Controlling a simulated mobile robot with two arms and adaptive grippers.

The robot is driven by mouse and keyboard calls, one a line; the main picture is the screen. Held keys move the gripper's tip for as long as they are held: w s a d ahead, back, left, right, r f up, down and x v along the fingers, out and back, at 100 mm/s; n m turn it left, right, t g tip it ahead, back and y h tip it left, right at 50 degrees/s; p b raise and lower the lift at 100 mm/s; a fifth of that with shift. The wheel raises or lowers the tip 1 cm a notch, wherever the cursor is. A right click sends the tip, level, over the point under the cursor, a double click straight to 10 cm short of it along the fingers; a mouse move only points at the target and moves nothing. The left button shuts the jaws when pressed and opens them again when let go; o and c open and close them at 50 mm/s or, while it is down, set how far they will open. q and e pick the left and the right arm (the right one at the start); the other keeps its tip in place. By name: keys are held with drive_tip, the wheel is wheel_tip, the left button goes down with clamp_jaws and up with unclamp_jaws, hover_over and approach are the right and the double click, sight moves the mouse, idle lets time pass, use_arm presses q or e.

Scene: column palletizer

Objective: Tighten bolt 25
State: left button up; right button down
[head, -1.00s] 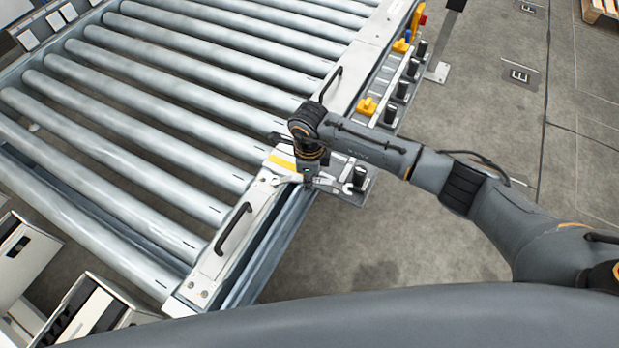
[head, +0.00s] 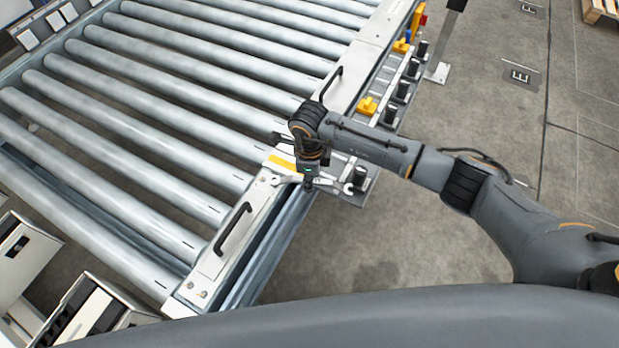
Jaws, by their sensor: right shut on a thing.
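My right gripper (head: 308,182) points down over the near edge of the conveyor's side rail. It is shut on a silver wrench (head: 343,187), which lies crosswise in the jaws, with one end to the left over the rail and the other to the right. The wrench's right end is close to a dark cylindrical post (head: 359,174) on a metal side plate; whether they touch I cannot tell. No number shows, so I cannot tell which bolt is bolt 25. My left gripper is not in view.
The roller conveyor (head: 165,110) fills the left and middle. Black handles (head: 233,228) stand up from its rail. Several dark posts, a yellow block (head: 367,106) and other coloured parts line the outer side. Open floor (head: 480,110) lies right. Pale boxes (head: 25,250) stand lower left.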

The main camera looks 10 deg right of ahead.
use_arm(q)
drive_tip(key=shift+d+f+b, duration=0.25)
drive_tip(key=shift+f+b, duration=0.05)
drive_tip(key=shift+b, duration=0.05)
use_arm(e)
drive_tip(key=shift+f, duration=0.25)
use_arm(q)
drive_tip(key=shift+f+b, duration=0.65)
use_arm(e)
drive_tip(key=shift+f, duration=0.65)
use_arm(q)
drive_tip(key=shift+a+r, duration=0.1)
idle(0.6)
